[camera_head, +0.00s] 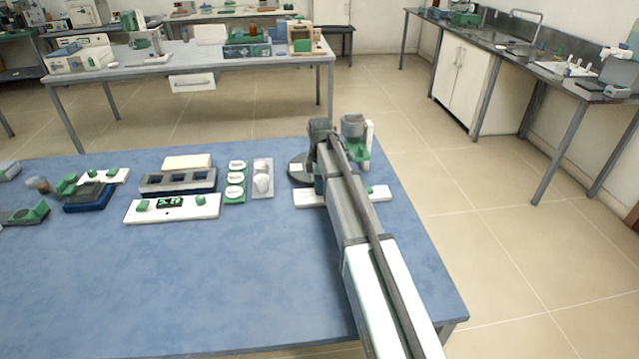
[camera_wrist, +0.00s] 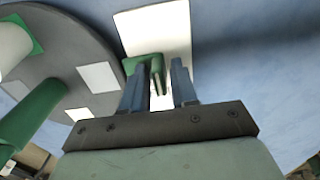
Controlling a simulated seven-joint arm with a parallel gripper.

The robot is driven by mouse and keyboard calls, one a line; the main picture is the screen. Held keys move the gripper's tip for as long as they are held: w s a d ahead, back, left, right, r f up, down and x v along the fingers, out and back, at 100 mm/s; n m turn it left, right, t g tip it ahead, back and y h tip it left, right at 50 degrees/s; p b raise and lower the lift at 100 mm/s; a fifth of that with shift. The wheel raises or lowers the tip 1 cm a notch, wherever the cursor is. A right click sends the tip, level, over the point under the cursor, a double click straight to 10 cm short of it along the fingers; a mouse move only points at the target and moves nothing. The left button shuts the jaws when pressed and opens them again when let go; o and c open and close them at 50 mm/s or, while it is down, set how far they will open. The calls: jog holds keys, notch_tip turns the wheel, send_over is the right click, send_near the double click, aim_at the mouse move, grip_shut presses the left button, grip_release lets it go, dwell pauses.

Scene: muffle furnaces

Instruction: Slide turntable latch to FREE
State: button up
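A small green latch knob (camera_wrist: 143,66) stands on a white plate (camera_wrist: 165,30) in the wrist view. The plate also shows in the head view (camera_head: 378,193), partly hidden by my arm. My gripper (camera_wrist: 158,80) is open above the plate. Its left finger overlaps the green knob in the picture, and a gap shows between knob and right finger; I cannot tell whether they touch. The grey round turntable (camera_wrist: 62,70) lies just left of the plate, with white squares and green parts on it. In the head view only the turntable's left part (camera_head: 298,180) shows. Any latch lettering is unreadable.
A green and white device (camera_head: 355,140) stands close behind my arm. To the left are a white tray (camera_head: 262,180), a green strip with white cups (camera_head: 235,182), a grey block (camera_head: 178,181) and a white panel with a display (camera_head: 140,213). The blue table's front is clear.

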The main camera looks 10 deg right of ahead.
jog(key=shift+s+f, duration=0.15)
jog(key=shift+f, duration=0.3)
jog(key=shift+w+r, duration=0.2)
jog(key=shift+r, duration=3.3)
